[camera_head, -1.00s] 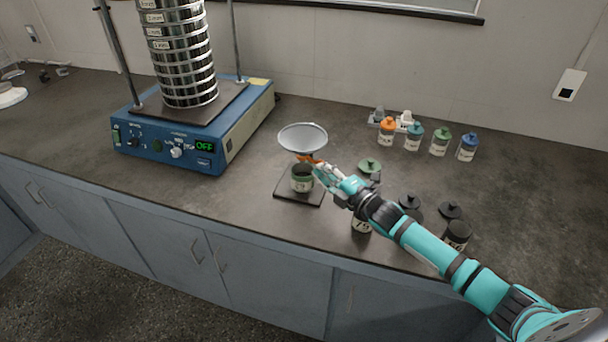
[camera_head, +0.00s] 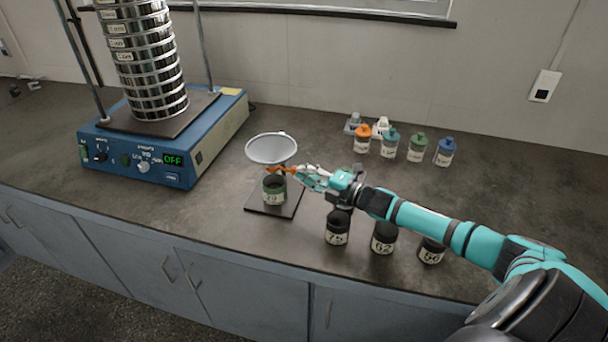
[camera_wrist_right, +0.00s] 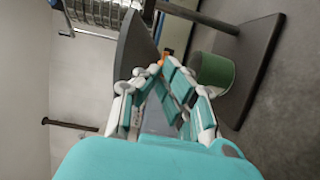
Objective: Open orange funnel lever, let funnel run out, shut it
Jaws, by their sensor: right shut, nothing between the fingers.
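The grey funnel (camera_head: 271,149) stands over a dark base plate (camera_head: 257,206). Its orange lever (camera_head: 283,169) sticks out below the bowl toward the right. A green open jar (camera_head: 274,188) stands on the plate under the funnel; it also shows in the right wrist view (camera_wrist_right: 214,72). My right gripper (camera_head: 303,174) is shut with nothing held, its tips at or very near the lever's end; I cannot tell if they touch. In the right wrist view a small orange bit (camera_wrist_right: 161,62) shows just beyond the fingertips (camera_wrist_right: 160,72). My left gripper is not in view.
A blue sieve shaker (camera_head: 137,160) with a sieve stack (camera_head: 150,65) stands at the left, its display reading OFF. Dark jars (camera_head: 337,228) stand below my right arm near the front edge. Several small coloured-lid bottles (camera_head: 390,143) stand at the back right.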

